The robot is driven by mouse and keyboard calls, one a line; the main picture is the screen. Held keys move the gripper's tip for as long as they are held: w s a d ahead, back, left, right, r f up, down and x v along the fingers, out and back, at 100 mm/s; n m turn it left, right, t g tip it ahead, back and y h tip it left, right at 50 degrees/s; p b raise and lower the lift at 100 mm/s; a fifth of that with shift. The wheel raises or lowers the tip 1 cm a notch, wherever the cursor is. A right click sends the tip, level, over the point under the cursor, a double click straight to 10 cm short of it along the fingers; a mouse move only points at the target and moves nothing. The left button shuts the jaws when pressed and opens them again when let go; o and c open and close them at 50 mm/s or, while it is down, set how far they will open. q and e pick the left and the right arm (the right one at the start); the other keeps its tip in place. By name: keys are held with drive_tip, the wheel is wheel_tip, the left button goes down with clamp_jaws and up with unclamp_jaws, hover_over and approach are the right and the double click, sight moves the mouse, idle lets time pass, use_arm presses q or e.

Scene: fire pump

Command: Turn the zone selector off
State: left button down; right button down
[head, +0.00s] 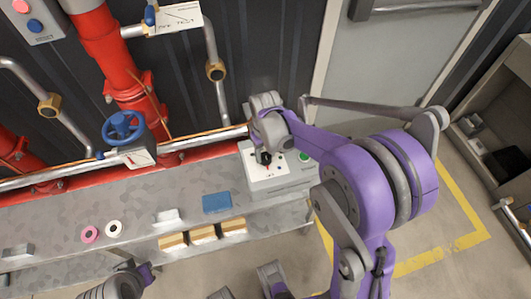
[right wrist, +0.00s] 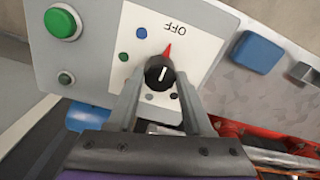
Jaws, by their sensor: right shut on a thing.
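The zone selector (right wrist: 160,72) is a round black knob with a white line, on the white plate of a light grey control box (head: 279,178). In the right wrist view, a red pointer (right wrist: 168,50) at the knob's edge points toward the printed "OFF" label (right wrist: 174,29). My right gripper (right wrist: 159,84) has its two fingers on either side of the knob and is shut on it. In the head view, my right gripper (head: 264,156) reaches down to the box top and partly hides the selector.
The box has a green button (right wrist: 62,23). Red pipes (head: 105,45) and a blue valve wheel (head: 123,127) stand behind.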

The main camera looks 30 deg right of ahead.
sight(266, 156)
drive_tip(key=shift+c, duration=1.5)
unclamp_jaws()
drive_tip(key=shift+r, duration=0.1)
wheel_tip(266, 156, up, 11)
drive_tip(key=p, duration=0.1)
drive_tip(key=shift+f, duration=0.2)
drive_tip(key=s+a+r+t+p, duration=0.2)
drive_tip(key=s+a+p, duration=0.1)
drive_tip(key=s, duration=0.4)
drive_tip(key=s+a+r+t+p, duration=0.3)
drive_tip(key=s+p, duration=0.1)
drive_tip(key=s, duration=0.4)
drive_tip(key=shift+s+a+r, duration=0.25)
drive_tip(key=shift+s+a, duration=0.05)
drive_tip(key=shift+a, duration=0.1)
